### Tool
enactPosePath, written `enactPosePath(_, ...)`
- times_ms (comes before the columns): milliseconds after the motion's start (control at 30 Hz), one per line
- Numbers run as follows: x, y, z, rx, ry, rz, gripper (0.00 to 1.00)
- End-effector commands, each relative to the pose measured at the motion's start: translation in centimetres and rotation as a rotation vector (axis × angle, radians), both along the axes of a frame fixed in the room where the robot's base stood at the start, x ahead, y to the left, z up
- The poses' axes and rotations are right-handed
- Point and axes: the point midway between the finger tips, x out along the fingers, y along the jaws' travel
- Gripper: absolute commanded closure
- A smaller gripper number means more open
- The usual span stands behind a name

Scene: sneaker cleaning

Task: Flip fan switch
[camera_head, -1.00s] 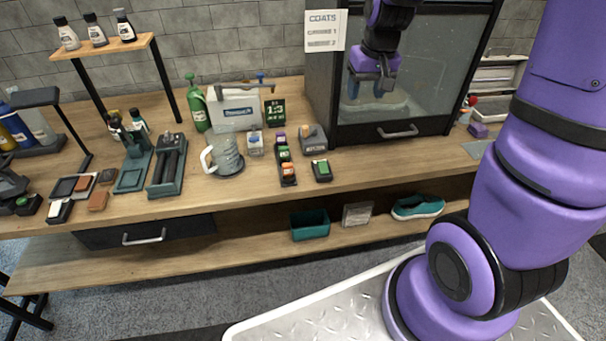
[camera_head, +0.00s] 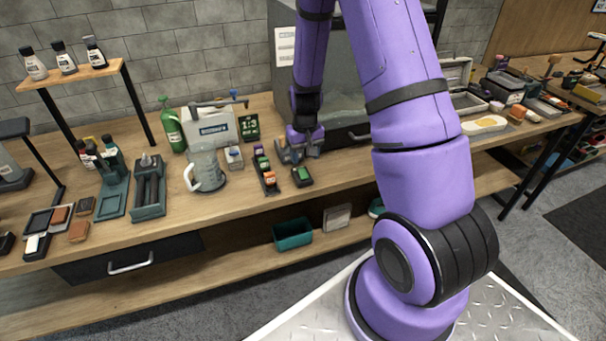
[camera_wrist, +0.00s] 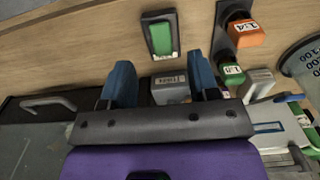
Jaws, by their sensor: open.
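My gripper (camera_head: 301,152) is low over the bench, in front of the glass-fronted cabinet (camera_head: 345,108). In the wrist view its two blue fingers (camera_wrist: 160,76) are apart with nothing held. A grey block with a white label (camera_wrist: 170,88) shows between and beyond the fingers; contact cannot be told. A dark-framed block with a green top (camera_wrist: 160,38) lies on the wood just past the fingertips, apart from them. It also shows in the head view (camera_head: 302,176), in front of my gripper. It looks like a switch, but no fan marking is readable.
A dark rack of labelled coloured blocks (camera_head: 265,172) stands left of the green-topped block. A grey jug (camera_head: 207,172) and a white labelled case (camera_head: 213,127) stand further left. The cabinet's drawer handle (camera_wrist: 48,103) is near my gripper.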

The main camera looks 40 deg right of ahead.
Motion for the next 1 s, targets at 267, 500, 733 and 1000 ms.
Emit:
enactPosePath(267,-0.1,0.0,-4.6,0.002,0.003,-0.001,0.45)
enactPosePath(500,0.0,0.0,-7.0,0.001,0.002,-0.001,0.45)
enactPosePath(733,0.0,0.0,-7.6,0.000,-0.001,0.000,0.45)
enactPosePath(1000,0.0,0.0,-7.6,0.000,-0.001,0.000,0.63)
